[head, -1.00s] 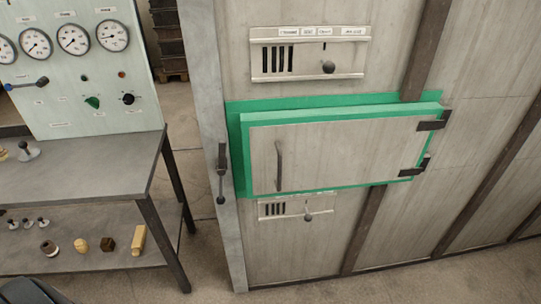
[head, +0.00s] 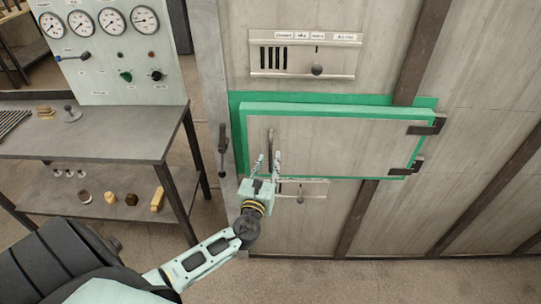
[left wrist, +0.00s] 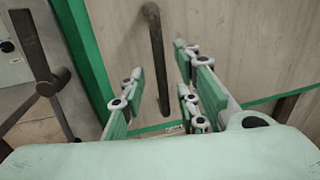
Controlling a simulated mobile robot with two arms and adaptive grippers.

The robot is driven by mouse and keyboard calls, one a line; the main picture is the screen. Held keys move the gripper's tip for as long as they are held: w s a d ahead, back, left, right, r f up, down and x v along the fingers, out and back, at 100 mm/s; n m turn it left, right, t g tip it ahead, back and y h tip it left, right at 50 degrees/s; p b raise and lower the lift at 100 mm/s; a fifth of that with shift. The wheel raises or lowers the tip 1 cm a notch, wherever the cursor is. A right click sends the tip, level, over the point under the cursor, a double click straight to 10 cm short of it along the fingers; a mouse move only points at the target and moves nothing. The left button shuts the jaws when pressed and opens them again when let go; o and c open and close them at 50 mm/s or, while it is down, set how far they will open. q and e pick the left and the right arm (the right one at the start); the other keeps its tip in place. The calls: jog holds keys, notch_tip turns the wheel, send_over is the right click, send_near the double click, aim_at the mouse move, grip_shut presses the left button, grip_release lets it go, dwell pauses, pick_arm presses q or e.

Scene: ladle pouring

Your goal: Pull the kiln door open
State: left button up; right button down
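The kiln door (head: 345,142) is a grey panel with a green edge, closed in its green frame, with dark hinges on its right side. Its dark vertical bar handle (head: 270,146) is near the left edge, and it also shows in the left wrist view (left wrist: 157,55). My left gripper (head: 267,160) is in front of the handle's lower part, fingers pointing up. In the left wrist view its fingers (left wrist: 160,85) are spread apart, with the handle showing between and beyond them. I cannot tell whether they touch it. My right gripper is not in view.
A dark latch lever (head: 222,150) is on the post left of the door. Vent panels with knobs sit above (head: 335,62) and below (head: 315,190) it. A grey workbench (head: 90,130) and gauge panel (head: 95,75) stand at the left. Floor below is clear.

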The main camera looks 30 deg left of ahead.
aim_at(270, 159)
pick_arm(q)
jog(key=shift+x, duration=1.7)
jog(key=shift+d, duration=0.1)
grip_shut()
